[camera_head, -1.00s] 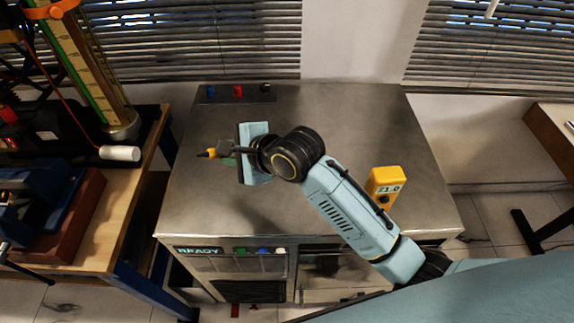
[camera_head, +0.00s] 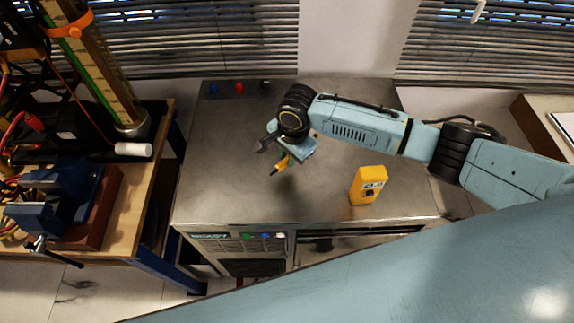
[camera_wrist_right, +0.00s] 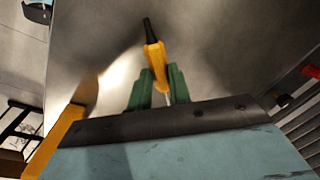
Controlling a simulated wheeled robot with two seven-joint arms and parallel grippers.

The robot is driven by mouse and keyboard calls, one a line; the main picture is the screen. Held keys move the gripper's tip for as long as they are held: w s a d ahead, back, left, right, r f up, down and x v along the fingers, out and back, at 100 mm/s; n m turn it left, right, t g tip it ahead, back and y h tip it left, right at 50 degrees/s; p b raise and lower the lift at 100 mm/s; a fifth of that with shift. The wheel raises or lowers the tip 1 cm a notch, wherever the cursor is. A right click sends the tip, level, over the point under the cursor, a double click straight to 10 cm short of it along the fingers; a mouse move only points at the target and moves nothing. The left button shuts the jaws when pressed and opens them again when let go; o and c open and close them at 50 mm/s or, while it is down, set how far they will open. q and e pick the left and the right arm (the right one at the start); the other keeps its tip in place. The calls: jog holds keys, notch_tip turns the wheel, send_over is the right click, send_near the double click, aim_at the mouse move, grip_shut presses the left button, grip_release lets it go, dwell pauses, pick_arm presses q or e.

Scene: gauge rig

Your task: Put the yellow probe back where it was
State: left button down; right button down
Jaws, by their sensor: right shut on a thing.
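The yellow probe (camera_head: 283,163) is in my right gripper (camera_head: 286,158), above the middle of the metal cabinet top. In the right wrist view, the green fingers (camera_wrist_right: 157,88) are shut on the yellow probe (camera_wrist_right: 155,57), and its black end points away from the gripper. In the head view the probe tilts down and toward the front left. It appears clear of the surface. The yellow meter (camera_head: 368,186) with a small display stands upright to the right of the gripper. A yellow body, likely the meter (camera_wrist_right: 62,140), shows at the left of the wrist view. My left gripper is not in view.
The metal cabinet top (camera_head: 225,185) is mostly bare. Blue, red and black fittings (camera_head: 239,88) sit along its back left edge. A wooden bench (camera_head: 95,225) with a blue vise (camera_head: 65,195) and a tall scaled column (camera_head: 95,75) stands at the left.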

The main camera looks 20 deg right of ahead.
jog(key=shift+f, duration=2.35)
jog(key=c, duration=1.3)
grip_release()
jog(key=shift+r, duration=0.1)
notch_tip(320, 180, up, 12)
jog(key=s, duration=0.1)
jog(key=shift+s+d+p, duration=0.25)
jog(key=shift+d+p, duration=0.1)
jog(key=shift+p, duration=0.1)
